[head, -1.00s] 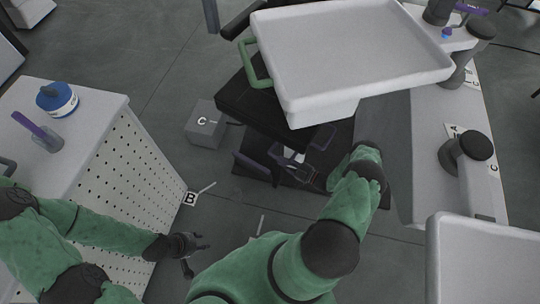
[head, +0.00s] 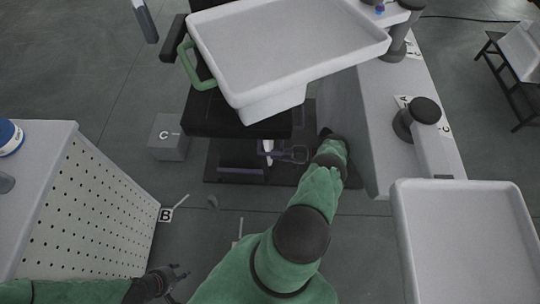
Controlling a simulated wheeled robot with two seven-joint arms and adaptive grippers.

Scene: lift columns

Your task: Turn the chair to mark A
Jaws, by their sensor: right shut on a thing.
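The chair (head: 218,118) has a black seat on a dark base plate at the middle of the head view. Mark A (head: 403,100) is a small white label on the grey counter to the right of the chair. My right gripper (head: 325,134) is at the chair's right side below the tray, mostly hidden by my wrist. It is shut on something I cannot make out. My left gripper (head: 178,281) is open and empty at the lower left, apart from the chair.
A perforated white cabinet (head: 95,205) stands at the left, with mark B (head: 165,215) on the floor beside it. A grey box marked C (head: 166,137) is left of the chair. A second white tray (head: 465,240) is at lower right.

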